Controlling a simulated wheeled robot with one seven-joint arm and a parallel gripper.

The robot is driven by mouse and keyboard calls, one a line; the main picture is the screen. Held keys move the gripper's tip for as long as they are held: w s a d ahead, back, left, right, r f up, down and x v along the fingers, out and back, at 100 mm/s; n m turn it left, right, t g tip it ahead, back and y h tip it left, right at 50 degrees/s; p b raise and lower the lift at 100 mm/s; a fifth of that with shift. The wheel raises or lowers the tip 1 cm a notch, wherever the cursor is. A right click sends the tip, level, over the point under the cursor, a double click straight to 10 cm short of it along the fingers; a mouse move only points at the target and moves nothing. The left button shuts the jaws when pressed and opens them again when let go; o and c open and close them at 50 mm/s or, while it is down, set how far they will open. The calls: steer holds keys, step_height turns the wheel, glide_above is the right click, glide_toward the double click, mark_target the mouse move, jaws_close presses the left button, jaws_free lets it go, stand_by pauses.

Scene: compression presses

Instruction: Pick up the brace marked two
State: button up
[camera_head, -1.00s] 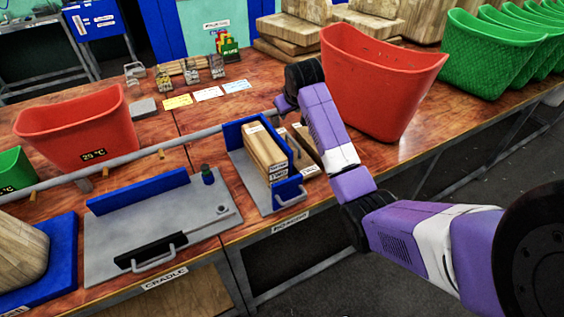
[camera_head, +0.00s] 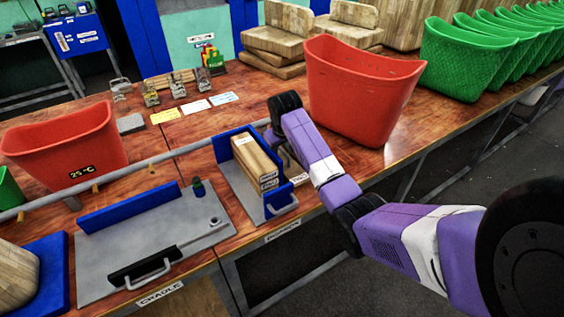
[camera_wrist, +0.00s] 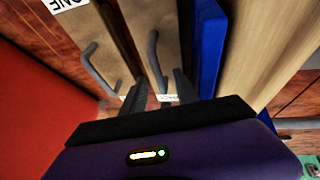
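In the wrist view my gripper (camera_wrist: 160,92) is open, its two dark fingers apart on either side of a grey bar handle (camera_wrist: 154,58). The handle sits on a wooden brace (camera_wrist: 128,38) beside a blue wall. A small white label (camera_wrist: 168,98) near the fingertips is mostly hidden and unreadable there. In the head view, a white label that seems to read TWO (camera_head: 300,178) shows beside the blue-walled holder. A second brace to the left in the wrist view has its own handle (camera_wrist: 93,68) and the label ONE (camera_wrist: 66,3). In the head view my arm hides the fingertips.
The blue-walled holder (camera_head: 226,152) with stacked wooden blocks (camera_head: 254,160) stands left of my gripper. A large red bin (camera_head: 360,95) stands close on the right. A grey cradle plate (camera_head: 150,235) lies further left. Green bins (camera_head: 465,60) line the right end.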

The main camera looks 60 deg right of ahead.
steer(key=shift+x, duration=1.1)
jaws_close()
steer(key=shift+r, duration=0.1)
stand_by(0.5)
